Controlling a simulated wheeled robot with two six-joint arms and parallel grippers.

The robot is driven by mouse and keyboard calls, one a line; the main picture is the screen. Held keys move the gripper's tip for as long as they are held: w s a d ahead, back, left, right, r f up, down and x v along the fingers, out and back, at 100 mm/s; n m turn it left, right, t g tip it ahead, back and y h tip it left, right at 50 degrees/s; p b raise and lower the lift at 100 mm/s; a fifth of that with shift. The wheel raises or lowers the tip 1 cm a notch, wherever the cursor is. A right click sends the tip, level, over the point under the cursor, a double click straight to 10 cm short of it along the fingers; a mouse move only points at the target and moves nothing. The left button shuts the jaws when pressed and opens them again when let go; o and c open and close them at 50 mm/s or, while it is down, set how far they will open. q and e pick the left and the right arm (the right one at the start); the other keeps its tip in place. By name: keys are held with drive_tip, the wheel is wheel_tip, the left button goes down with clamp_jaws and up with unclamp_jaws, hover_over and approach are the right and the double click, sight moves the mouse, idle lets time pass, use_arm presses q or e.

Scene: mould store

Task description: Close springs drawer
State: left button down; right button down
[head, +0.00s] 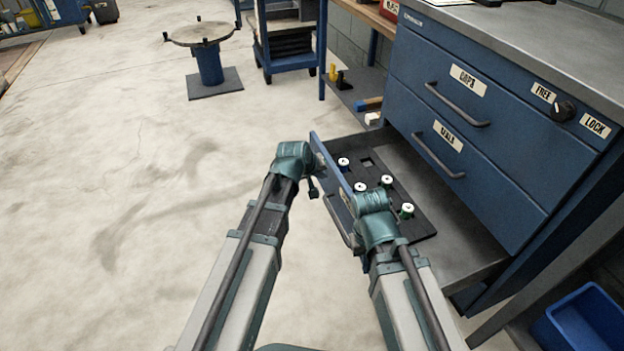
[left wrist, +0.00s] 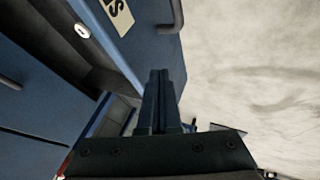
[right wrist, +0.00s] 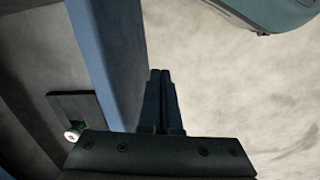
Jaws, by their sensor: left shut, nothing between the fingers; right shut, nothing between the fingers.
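The springs drawer is the lowest drawer of the blue cabinet, and it stands well open. Its blue front (head: 331,158) faces my arms; it also shows in the left wrist view (left wrist: 143,32) with part of a label and a handle, and in the right wrist view (right wrist: 117,50). My left gripper (left wrist: 160,78) is shut and empty, close to the outer face of the front near its far end. My right gripper (right wrist: 161,80) is shut and empty, close to the front at its nearer end. Contact cannot be told. In the head view, my wrists partly hide the front and fingertips.
Several white-topped spools (head: 387,181) stand in a dark holder (head: 400,195) inside the drawer. Two upper drawers (head: 440,85) are shut; a black knob (head: 564,111) sits between FREE and LOCK labels. A blue bin (head: 585,320) is at lower right. Floor at left is clear.

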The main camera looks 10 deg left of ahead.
use_arm(q)
drive_tip(key=shift+w+d, duration=0.45)
drive_tip(key=shift+d, duration=0.3)
